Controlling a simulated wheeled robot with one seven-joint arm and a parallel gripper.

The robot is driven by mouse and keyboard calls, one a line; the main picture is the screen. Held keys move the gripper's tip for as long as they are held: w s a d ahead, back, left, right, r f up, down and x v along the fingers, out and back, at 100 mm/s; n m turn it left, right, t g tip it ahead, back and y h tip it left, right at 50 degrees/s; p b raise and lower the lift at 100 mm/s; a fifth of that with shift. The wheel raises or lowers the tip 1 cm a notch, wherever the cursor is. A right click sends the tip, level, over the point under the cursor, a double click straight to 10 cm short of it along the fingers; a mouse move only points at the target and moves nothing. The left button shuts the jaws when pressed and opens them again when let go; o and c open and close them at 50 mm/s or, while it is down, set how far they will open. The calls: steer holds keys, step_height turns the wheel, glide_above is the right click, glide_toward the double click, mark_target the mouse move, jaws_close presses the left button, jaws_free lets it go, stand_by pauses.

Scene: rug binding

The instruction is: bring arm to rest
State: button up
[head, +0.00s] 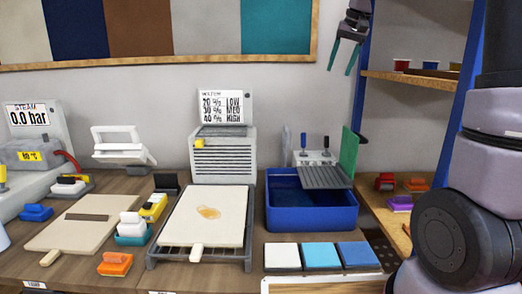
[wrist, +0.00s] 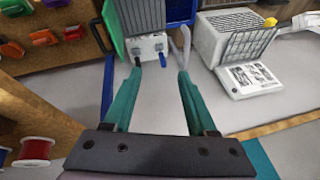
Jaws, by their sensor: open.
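My gripper (head: 342,69) is raised high in front of the wall, left of the blue shelf post in the head view. Its two teal fingers point down and are spread apart with nothing between them. In the wrist view the open fingers of my gripper (wrist: 160,72) reach over the grey wall and bench edge, with no object held. My arm (head: 465,215) stands at the right edge of the head view; its middle links are out of frame.
A blue basin (head: 312,218) with a green panel (head: 349,152) stands on the bench (head: 125,275) below. A white heater-like unit (head: 223,155) stands left of it. Thread spools (wrist: 36,150) show in the wrist view.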

steer(key=s+f+m+t, duration=0.1)
steer(key=s+f, duration=0.2)
steer(key=s, duration=1.1)
steer(key=s+f+t, duration=0.2)
steer(key=s, duration=1.2)
steer(key=shift+d+f+m, duration=0.2)
steer(key=shift+f+m, duration=0.2)
